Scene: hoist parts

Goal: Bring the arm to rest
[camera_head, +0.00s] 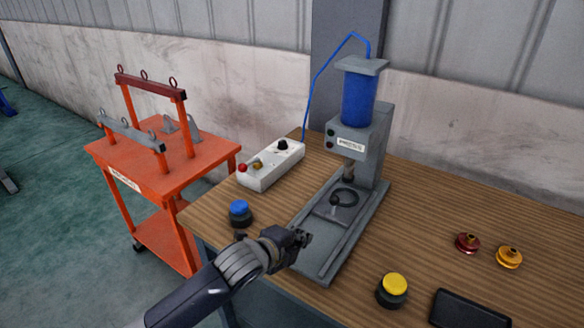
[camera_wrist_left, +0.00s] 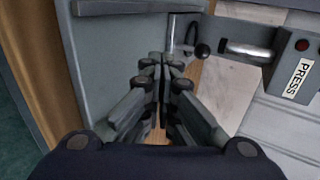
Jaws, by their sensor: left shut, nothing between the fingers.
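My left arm comes in from the lower left in the head view, and its gripper (camera_head: 302,238) is shut and empty. It is over the front part of the press base (camera_head: 322,262), near the table's front left edge; I cannot tell whether it touches the base. In the left wrist view the fingers (camera_wrist_left: 165,60) are together with nothing between them. The press (camera_head: 360,130) has a blue cylinder on top and a PRESS label, which also shows in the left wrist view (camera_wrist_left: 300,78). A dark ring (camera_head: 344,197) lies on the press plate. My right gripper is not in view.
A white control box (camera_head: 270,166) and a blue-topped button (camera_head: 240,212) are left of the press. A yellow-topped button (camera_head: 393,290), a black flat object (camera_head: 468,310), and red (camera_head: 467,243) and gold (camera_head: 509,257) parts are to the right. An orange cart (camera_head: 150,170) stands left of the wooden table (camera_head: 430,215).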

